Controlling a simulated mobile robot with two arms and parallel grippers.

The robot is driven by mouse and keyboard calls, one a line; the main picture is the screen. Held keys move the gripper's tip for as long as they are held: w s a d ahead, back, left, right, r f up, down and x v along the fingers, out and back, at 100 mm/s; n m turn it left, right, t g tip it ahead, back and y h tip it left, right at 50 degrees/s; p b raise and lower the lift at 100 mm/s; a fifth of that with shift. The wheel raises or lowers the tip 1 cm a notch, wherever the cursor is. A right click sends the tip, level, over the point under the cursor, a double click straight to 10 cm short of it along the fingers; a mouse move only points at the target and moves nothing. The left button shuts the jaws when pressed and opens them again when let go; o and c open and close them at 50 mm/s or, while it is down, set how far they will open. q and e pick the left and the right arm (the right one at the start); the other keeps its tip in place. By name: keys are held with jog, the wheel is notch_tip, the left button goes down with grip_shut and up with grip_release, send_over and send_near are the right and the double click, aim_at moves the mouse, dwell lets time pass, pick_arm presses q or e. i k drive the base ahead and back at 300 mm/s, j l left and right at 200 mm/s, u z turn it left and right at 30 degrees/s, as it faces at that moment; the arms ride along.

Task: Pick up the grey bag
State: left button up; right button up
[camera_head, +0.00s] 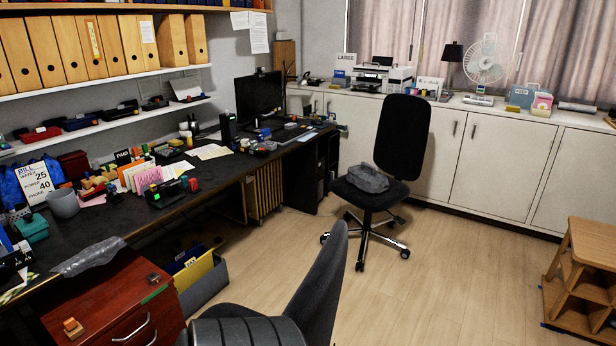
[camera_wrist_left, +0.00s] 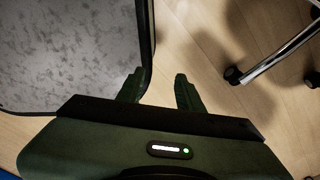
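A grey bag (camera_head: 367,178), soft and lumpy, lies on the seat of a black office chair (camera_head: 402,138) in the middle of the head view. The bag cannot be made out in the left wrist view. My left gripper (camera_wrist_left: 159,84) shows in the left wrist view with its two fingers apart and nothing between them. Wooden floor lies beyond its fingertips. My left gripper cannot be made out in the head view, so its distance to the bag cannot be told. My right gripper is in neither view.
A dark chair (camera_head: 322,290) stands in the foreground. A cluttered black desk (camera_head: 110,218) and red drawer cabinet (camera_head: 120,310) are at left. White cabinets (camera_head: 500,170) line the back. A wooden step stool (camera_head: 590,265) stands at right. The floor (camera_head: 440,290) between is clear.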

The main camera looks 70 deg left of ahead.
aim_at(364, 176)
jog(key=u, duration=1.95)
jog(key=l+u, duration=0.1)
jog(key=u, duration=0.25)
jog(key=l+u, duration=0.15)
jog(key=u, duration=0.15)
jog(key=i+l+u, duration=0.1)
jog(key=l+u, duration=0.45)
jog(key=u, duration=0.2)
jog(key=i+l+u, duration=0.1)
jog(key=l+u, duration=0.75)
jog(key=l, duration=0.65)
jog(key=l+u, duration=0.45)
jog(key=l, duration=0.7)
jog(key=l+u, duration=0.3)
jog(key=l, duration=0.25)
jog(key=l+u, duration=0.35)
jog(key=l, duration=0.25)
jog(key=l+u, duration=0.3)
jog(key=l, duration=0.25)
jog(key=k+l+u, duration=0.15)
jog(key=l+u, duration=0.15)
jog(key=l, duration=0.2)
jog(key=l+z, duration=0.1)
jog(key=l, duration=0.4)
jog(key=i+l+z, duration=0.1)
jog(key=l, duration=0.45)
jog(key=i+l+z, duration=0.1)
jog(key=z, duration=1.55)
jog(key=i+l, duration=0.05)
